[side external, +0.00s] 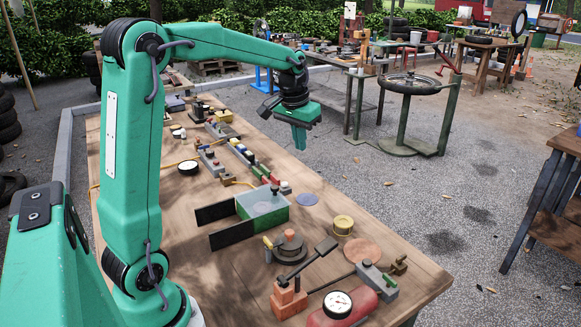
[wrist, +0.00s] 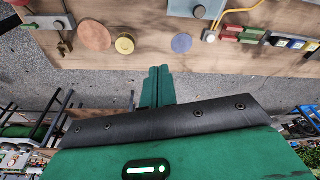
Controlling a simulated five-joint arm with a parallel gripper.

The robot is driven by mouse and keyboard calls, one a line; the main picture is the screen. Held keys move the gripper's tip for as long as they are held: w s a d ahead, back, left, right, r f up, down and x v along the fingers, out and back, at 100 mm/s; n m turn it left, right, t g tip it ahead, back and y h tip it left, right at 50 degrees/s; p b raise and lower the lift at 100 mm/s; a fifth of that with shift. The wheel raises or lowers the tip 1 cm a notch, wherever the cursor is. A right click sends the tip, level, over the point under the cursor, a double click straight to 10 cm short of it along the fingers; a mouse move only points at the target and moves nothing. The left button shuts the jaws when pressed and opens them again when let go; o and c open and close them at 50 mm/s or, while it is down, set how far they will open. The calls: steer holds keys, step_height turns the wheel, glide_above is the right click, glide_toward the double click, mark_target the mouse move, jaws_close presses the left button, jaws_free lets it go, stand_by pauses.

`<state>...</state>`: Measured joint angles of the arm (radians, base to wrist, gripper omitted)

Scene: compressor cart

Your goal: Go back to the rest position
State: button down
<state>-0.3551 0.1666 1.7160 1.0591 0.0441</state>
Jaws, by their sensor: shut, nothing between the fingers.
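My gripper (side external: 299,137) is green and hangs from my outstretched arm above the far long edge of the wooden table (side external: 408,248) in the side external view. It points downward, well above the tabletop, and touches nothing. In the wrist view the fingers of my gripper (wrist: 160,76) lie side by side, shut and empty. Bare gravel and the table edge show behind them.
A wheel stand (side external: 408,84) is beyond the table. Air around my gripper is clear.

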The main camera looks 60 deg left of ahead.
steer(key=s+d+m+t, duration=0.3)
steer(key=s+d, duration=1.3)
steer(key=s, duration=0.4)
steer(key=shift+s+m+t+h, duration=0.25)
steer(key=shift+m+t+h, duration=0.05)
steer(key=shift+h, duration=0.1)
steer(key=c, duration=2.2)
jaws_free()
steer(key=shift+r, duration=0.1)
